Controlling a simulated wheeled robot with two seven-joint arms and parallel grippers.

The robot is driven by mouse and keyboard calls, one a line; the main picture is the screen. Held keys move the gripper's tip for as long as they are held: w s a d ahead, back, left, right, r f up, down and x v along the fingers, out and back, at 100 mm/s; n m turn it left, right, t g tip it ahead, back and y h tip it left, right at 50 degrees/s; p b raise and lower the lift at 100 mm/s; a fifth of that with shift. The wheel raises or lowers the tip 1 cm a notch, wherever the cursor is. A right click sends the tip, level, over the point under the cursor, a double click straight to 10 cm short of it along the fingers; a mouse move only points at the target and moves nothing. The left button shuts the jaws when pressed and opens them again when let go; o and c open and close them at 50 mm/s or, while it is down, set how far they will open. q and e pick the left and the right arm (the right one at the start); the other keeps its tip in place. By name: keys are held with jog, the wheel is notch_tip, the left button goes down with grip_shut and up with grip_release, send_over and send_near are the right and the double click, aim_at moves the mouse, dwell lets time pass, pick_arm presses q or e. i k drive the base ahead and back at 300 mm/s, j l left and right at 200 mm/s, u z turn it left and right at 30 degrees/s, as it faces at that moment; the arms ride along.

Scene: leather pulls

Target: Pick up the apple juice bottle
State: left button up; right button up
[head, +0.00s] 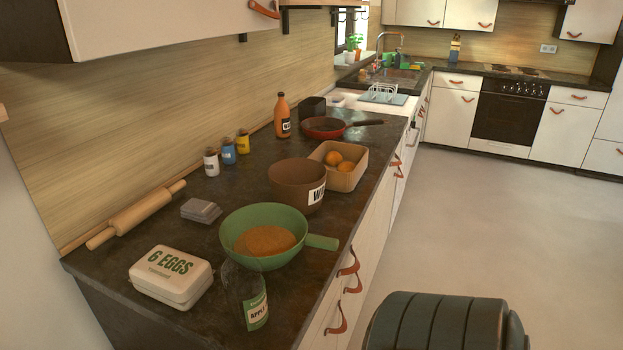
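The apple juice bottle (255,312) is dark, clear glass with a green and white label that reads "APPLE". It stands near the front end of the dark countertop (225,335), between the egg carton and the counter's right edge. Its top overlaps the lower rim of the green bowl in the picture; I cannot tell whether they touch. Neither my left nor my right gripper shows in the head view.
A white egg carton (170,277) is left of the bottle. A green handled bowl (228,245) with grainy orange-brown content stands behind it. Further back are a brown bowl (297,187), a rolling pin (136,215) and a dark ribbed object (440,322) stands at the lower right.

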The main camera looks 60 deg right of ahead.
aim_at(243, 275)
jog(key=z, duration=1.4)
jog(key=u, duration=1.9)
jog(key=z, duration=1.9)
